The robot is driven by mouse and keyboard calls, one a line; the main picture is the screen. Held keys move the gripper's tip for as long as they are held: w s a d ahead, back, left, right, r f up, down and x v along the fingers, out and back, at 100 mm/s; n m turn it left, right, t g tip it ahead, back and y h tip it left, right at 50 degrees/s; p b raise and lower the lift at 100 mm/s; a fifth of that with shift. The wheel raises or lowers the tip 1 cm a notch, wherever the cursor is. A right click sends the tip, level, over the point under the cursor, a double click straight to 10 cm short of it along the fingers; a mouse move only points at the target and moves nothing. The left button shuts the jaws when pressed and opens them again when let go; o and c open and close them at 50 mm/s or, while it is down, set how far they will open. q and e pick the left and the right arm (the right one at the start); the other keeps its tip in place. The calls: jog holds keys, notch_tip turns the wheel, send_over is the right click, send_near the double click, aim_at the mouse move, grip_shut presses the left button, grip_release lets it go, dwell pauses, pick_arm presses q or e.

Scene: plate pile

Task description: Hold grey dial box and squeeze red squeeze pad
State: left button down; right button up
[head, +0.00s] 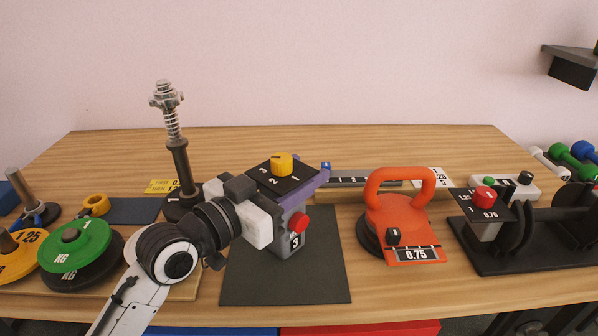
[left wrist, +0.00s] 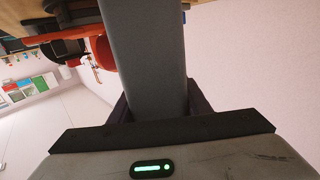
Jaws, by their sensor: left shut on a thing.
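The grey dial box (head: 289,238) stands on a dark mat on the table. Its black top plate carries a yellow dial (head: 282,164) and the numbers 1, 2 and 3. A red round pad (head: 299,222) sticks out from its right front side, above a small label with a 3. My left gripper (head: 290,195) reaches in from the left and is shut on the box, a purple finger showing behind the top plate. In the left wrist view the grey box (left wrist: 145,60) fills the space between the dark fingers. My right gripper is not in view.
Right of the box stands an orange suction handle (head: 400,205), then a black stand (head: 530,245) and a box with a red knob (head: 484,194). A spring post (head: 179,165) rises behind my left arm. Green (head: 74,245) and yellow weight discs (head: 18,258) lie at left.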

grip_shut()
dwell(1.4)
